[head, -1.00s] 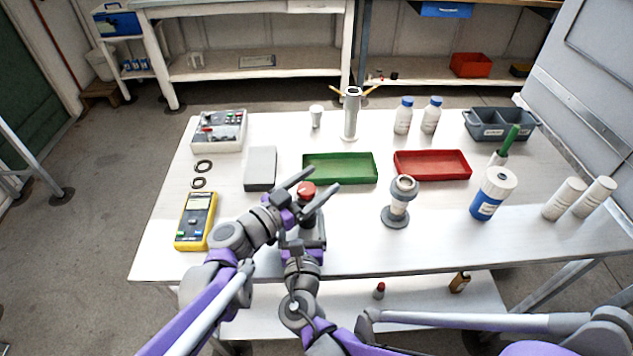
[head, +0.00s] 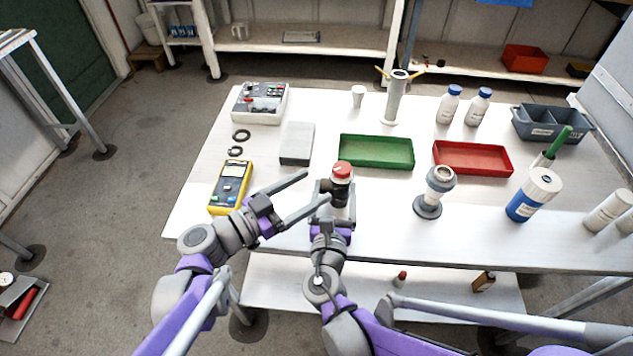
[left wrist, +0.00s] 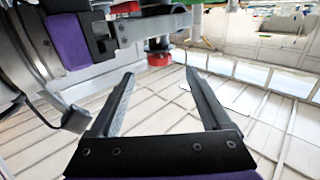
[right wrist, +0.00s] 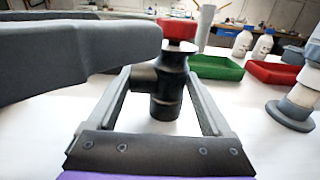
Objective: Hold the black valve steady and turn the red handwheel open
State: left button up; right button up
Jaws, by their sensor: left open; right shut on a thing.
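The black valve (head: 341,190) stands upright at the table's front edge. Its red handwheel (head: 342,168) is on top. My right gripper (right wrist: 160,80) is shut on the black valve body (right wrist: 165,88), with a finger on either side, below the red handwheel (right wrist: 177,28). My left gripper (head: 318,186) is open and empty, just left of the valve. Its fingers point toward the valve and are apart from the handwheel. In the left wrist view the red handwheel (left wrist: 158,59) shows beyond the open fingertips. A left finger crosses the upper left of the right wrist view.
A yellow meter (head: 231,186) lies to the left, and a grey box (head: 297,144) lies behind. Green (head: 376,152) and red (head: 472,158) trays are further back. A grey flanged fitting (head: 434,192) stands to the right. Bare tabletop lies between it and the valve.

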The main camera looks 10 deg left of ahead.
aim_at(342, 170)
pick_arm(q)
jog(key=w+d+m+g+h, duration=0.1)
jog(key=w+m+g, duration=0.1)
jog(key=w+d+m+g+h, duration=0.1)
jog(key=m+g, duration=0.1)
jog(key=g, duration=0.1)
jog(key=w+m+g+h, duration=0.2)
jog(key=g, duration=0.1)
jog(key=shift+w+d+r, duration=0.35)
jog(key=shift+d+r, duration=0.05)
jog(key=m+g, duration=0.2)
jog(key=g, duration=0.1)
jog(key=f+g, duration=0.1)
jog(key=shift+w+a+m+g+h, duration=0.15)
jog(key=shift+w+m+g+h, duration=0.15)
jog(key=shift+w+m, duration=0.1)
jog(key=d, duration=0.7)
jog(key=shift+s+d, duration=0.15)
jog(key=shift+s, duration=0.1)
grip_shut()
